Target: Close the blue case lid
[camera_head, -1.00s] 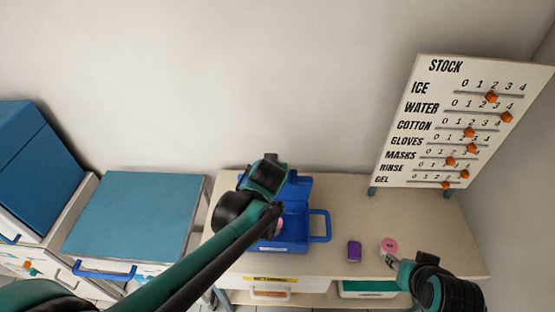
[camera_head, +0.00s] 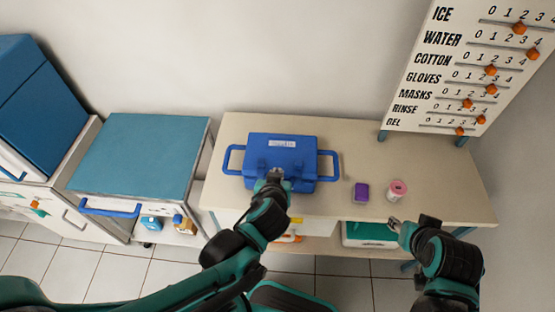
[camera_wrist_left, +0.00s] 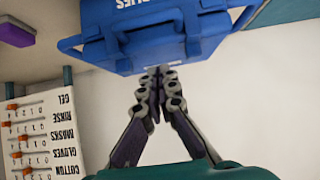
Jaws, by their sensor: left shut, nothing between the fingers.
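The blue case (camera_head: 281,150) stands on the cream table with its lid down and a white label on top. Loop handles stick out at its left and right sides. In the left wrist view the case (camera_wrist_left: 150,32) shows close beyond the fingers, with printed letters on its label. My left gripper (camera_head: 273,174) is shut and empty at the case's front edge; it also shows in the left wrist view (camera_wrist_left: 158,75). I cannot tell whether it touches the case. My right gripper (camera_head: 394,222) is at the table's front edge, small in view; its finger state is unclear.
A purple box (camera_head: 361,192) and a pink-topped roll (camera_head: 397,190) stand right of the case on the table (camera_head: 440,180). The stock board (camera_head: 465,75) stands at the back right. A teal-topped cabinet (camera_head: 140,155) is to the left, with a gap between.

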